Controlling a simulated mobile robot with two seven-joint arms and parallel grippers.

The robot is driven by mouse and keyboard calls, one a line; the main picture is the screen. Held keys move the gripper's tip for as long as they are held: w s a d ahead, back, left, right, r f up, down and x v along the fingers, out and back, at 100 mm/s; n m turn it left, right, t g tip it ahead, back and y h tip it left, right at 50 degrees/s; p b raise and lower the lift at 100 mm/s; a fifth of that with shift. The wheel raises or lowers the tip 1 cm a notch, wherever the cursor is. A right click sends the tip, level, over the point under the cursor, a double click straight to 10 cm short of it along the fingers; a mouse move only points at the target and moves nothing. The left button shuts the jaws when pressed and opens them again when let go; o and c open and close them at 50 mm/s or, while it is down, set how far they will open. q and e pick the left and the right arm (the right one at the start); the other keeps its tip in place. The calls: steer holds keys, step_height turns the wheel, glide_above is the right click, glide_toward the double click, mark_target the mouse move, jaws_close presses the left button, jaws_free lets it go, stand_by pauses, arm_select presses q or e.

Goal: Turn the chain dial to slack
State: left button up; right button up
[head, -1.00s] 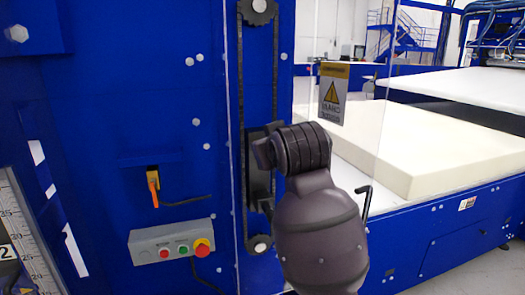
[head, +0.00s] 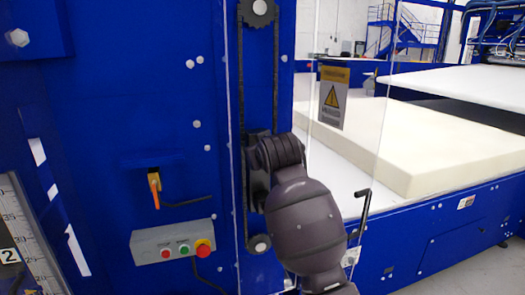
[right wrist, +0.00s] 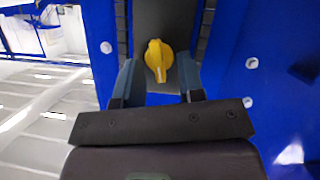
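The yellow chain dial (right wrist: 158,60) sits on a dark grey plate (right wrist: 164,15) between two chain runs in the right wrist view. Its grip ridge looks roughly in line with the runs. My right gripper (right wrist: 157,66) is open, one finger on each side of the dial, with visible gaps; I cannot tell the depth between fingertips and plate. In the head view the chain (head: 241,90) runs between an upper sprocket (head: 258,11) and a lower one (head: 258,244). My right wrist covers the dial there. My left gripper is not in view.
A grey button box (head: 173,243) and an orange-handled switch (head: 154,185) are on the blue panel left of the chain. A clear guard with a warning sign (head: 332,97) and a black crank (head: 363,210) stand right of it. A foam block (head: 430,150) lies beyond.

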steer(key=shift+w, duration=0.15)
steer(key=shift+f, duration=0.1)
steer(key=c, duration=0.6)
steer(key=shift+a+f+n+t+h, duration=0.15)
steer(key=shift+n+t+h, duration=0.35)
steer(key=shift+n, duration=0.55)
steer(key=shift+a+f+n+t+h, duration=0.1)
steer(key=shift+n+t+h, duration=0.2)
steer(key=shift+n+h, duration=0.6)
steer(key=shift+a+f+n+t+h, duration=0.15)
steer(key=shift+n+t+h, duration=0.2)
steer(key=shift+n, duration=0.9)
steer(key=shift+r, duration=0.1)
